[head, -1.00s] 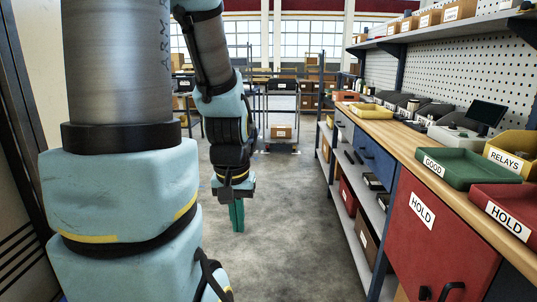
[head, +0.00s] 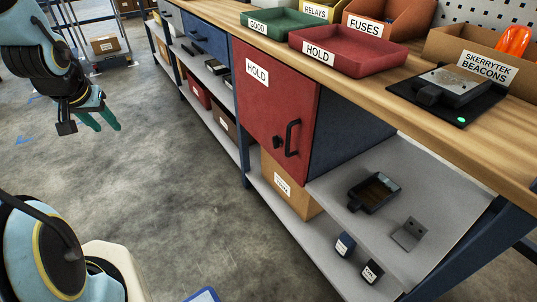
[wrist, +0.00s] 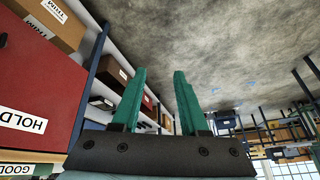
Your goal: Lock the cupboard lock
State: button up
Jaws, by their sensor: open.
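The cupboard is a red door (head: 271,92) labelled HOLD under the workbench, and it looks shut. A black handle (head: 292,138) is on its right side. The small dark lock (head: 277,142) sits just left of the handle; which way it is turned is too small to tell.
The workbench top (head: 375,82) overhangs the cupboard and carries a red tray (head: 345,58), a green tray (head: 280,24) and a black device (head: 450,86). An open grey shelf (head: 425,200) with small parts lies right of the cupboard. The grey floor (head: 165,190) before it is clear.

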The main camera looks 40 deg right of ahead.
jog(key=w+d+f+m+t+h+b, duration=0.1)
jog(key=w+d+f+m+h+b, duration=0.3)
jog(key=d+f, duration=0.45)
jog(key=m+g+h+b, duration=0.65)
jog(key=h+b, duration=0.55)
jog(key=b, duration=0.7)
send_near(273, 140)
jog(key=shift+g, duration=0.35)
jog(key=d, duration=0.3)
jog(key=d+b, duration=0.1)
jog(key=d, duration=0.2)
jog(key=d+b, duration=0.1)
jog(key=d, duration=0.2)
jog(key=shift+d+f, duration=0.25)
grip_shut()
